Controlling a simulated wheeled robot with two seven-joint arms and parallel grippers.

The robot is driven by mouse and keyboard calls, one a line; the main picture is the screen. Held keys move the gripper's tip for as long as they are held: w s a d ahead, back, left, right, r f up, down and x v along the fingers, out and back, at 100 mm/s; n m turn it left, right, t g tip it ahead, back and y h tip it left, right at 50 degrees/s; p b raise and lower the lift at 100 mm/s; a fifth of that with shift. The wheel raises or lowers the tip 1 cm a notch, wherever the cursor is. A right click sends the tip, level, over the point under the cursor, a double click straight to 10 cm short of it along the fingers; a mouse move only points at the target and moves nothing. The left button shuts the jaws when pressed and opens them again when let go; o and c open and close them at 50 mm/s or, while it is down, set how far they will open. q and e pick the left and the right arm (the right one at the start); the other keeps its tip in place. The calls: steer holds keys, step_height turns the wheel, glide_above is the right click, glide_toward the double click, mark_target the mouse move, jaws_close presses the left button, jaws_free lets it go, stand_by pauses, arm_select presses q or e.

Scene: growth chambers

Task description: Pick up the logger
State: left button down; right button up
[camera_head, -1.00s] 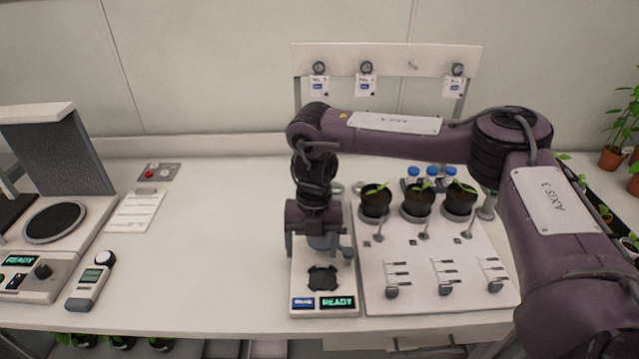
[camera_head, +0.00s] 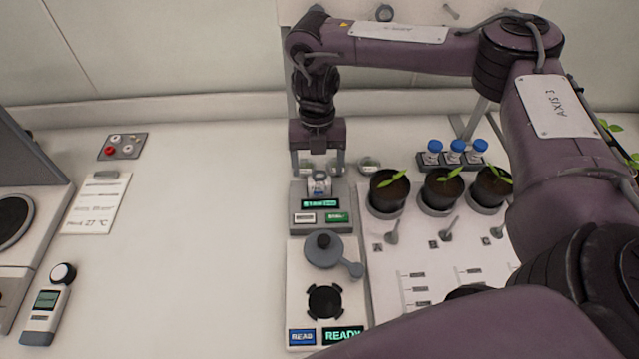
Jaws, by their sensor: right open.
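My right gripper (camera_head: 318,166) points down with its two fingers apart. It is over a small pale device (camera_head: 319,184) in a grey dock (camera_head: 338,190) with green displays. This device may be the logger; no readable label confirms it. The fingers are on either side of its upper end, and I cannot tell whether they touch it. In front of the dock is a white reader (camera_head: 300,265) with a READY display and a dark round socket (camera_head: 325,301). A grey round part with a side arm (camera_head: 323,250) rests on the reader's back half. My left gripper is not in view.
To the right, a white panel (camera_head: 392,268) carries potted seedlings (camera_head: 390,190), with blue-capped vials (camera_head: 456,148) behind. A handheld meter (camera_head: 46,308), a paper card (camera_head: 96,203) and a button plate (camera_head: 122,147) lie left. The bench between is clear.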

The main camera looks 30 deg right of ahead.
mark_target(320, 182)
steer(key=shift+s+f, duration=0.15)
steer(key=shift+f, duration=0.35)
steer(key=f+p, duration=0.1)
steer(key=f, duration=0.2)
steer(key=shift+s+d+f+p, duration=0.1)
steer(key=shift+d+f+p, duration=0.15)
steer(key=shift+p, duration=0.15)
steer(key=shift+a+f, duration=0.1)
steer(key=shift+f, duration=0.3)
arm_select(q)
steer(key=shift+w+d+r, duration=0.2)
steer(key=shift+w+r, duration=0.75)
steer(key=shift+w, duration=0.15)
arm_select(e)
steer(key=c, duration=0.5)
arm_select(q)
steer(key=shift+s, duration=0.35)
arm_select(e)
steer(key=c, duration=0.7)
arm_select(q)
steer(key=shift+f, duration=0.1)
arm_select(e)
steer(key=shift+r, duration=0.1)
